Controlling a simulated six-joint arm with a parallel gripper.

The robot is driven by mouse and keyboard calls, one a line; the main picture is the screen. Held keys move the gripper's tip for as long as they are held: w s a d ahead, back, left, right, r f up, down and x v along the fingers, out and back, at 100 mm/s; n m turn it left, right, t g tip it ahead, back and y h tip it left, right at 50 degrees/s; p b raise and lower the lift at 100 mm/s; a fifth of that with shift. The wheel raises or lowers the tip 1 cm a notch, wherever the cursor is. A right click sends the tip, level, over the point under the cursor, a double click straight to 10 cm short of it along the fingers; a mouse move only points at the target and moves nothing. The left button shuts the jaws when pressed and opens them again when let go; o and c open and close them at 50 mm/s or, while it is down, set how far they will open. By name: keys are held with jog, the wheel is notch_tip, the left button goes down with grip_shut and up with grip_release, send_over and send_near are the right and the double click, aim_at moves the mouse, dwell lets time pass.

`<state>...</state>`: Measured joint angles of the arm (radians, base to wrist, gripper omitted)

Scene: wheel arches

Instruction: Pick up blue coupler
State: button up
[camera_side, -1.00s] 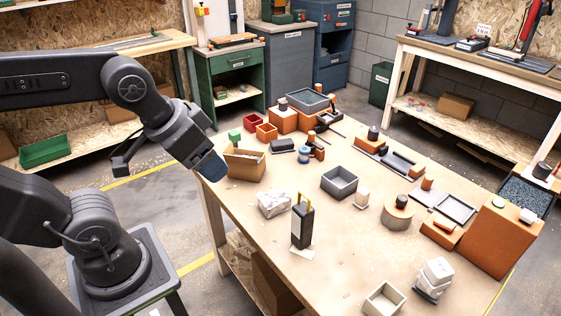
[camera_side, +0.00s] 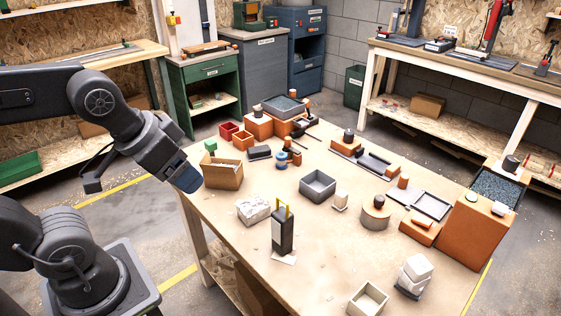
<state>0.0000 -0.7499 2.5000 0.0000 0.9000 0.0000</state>
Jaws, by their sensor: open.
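A small blue piece (camera_side: 281,159), which looks like the blue coupler, is on the wooden table beside orange cylindrical parts (camera_side: 295,158). It is too small to make out its exact shape. The end of my arm, with my gripper (camera_side: 186,178), has a blue tip and hangs near the table's left edge, beside the cardboard box (camera_side: 222,176). My gripper is open, though its separate fingers are hard to make out. It is well to the left of the blue piece and apart from it, with the cardboard box between them in the picture.
Near the blue piece are a dark block (camera_side: 259,152), red and orange bins (camera_side: 243,141) and a grey bin (camera_side: 317,186). A tall black piece with a yellow handle (camera_side: 283,230) stands nearer the front. Orange blocks crowd the right side.

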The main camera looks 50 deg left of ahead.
jog(key=g, duration=0.1)
send_over(280, 155)
jog(key=s, duration=0.5)
notch_tip(280, 155, down, 15)
jog(key=x, duration=0.8)
jog(key=shift+f, duration=0.15)
jog(key=shift+x, duration=3)
jog(key=shift+w, duration=0.1)
jog(key=c, duration=1)
